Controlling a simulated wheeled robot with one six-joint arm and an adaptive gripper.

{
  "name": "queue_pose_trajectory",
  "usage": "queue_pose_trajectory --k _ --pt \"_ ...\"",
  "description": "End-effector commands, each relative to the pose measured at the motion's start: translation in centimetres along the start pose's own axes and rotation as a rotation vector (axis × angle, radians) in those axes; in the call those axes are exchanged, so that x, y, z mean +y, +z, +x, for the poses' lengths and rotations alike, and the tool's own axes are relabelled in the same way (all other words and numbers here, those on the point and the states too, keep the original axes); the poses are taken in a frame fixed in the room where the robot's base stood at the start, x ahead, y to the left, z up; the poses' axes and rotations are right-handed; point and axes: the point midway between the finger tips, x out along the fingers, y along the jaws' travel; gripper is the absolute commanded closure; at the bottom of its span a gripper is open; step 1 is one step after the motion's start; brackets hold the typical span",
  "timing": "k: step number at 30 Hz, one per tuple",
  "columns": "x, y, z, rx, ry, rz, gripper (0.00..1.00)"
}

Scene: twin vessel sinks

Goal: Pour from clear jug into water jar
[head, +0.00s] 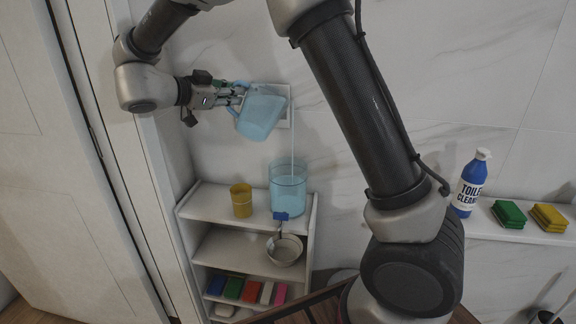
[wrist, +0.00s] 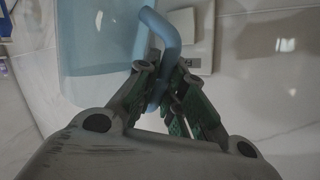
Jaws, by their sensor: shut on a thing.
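The clear jug (head: 260,115) is pale blue and see-through. My gripper (head: 232,97) is shut on its handle, at the jug's left side. The jug is tilted with its mouth toward the right, above the water jar (head: 288,190). A thin pale streak runs from near the jug's lip down to the jar. The jar is a blue see-through cylinder with a blue tap, upright on the shelf top. In the wrist view, my gripper (wrist: 168,85) closes around the blue handle, and the jug (wrist: 95,50) fills the upper left. The jar is not recognisable there.
A yellow cup (head: 241,201) stands left of the jar on the white shelf unit (head: 222,246). Coloured blocks lie lower down. A toilet cleaner bottle (head: 469,184) and sponges (head: 509,214) occupy the right ledge.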

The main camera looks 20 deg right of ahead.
Motion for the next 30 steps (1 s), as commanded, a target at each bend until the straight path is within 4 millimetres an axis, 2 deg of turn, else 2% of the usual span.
queue_pose_trajectory --k 30 --pt "-0.04 -0.31 0.01 -0.017 -0.001 0.029 1.0"
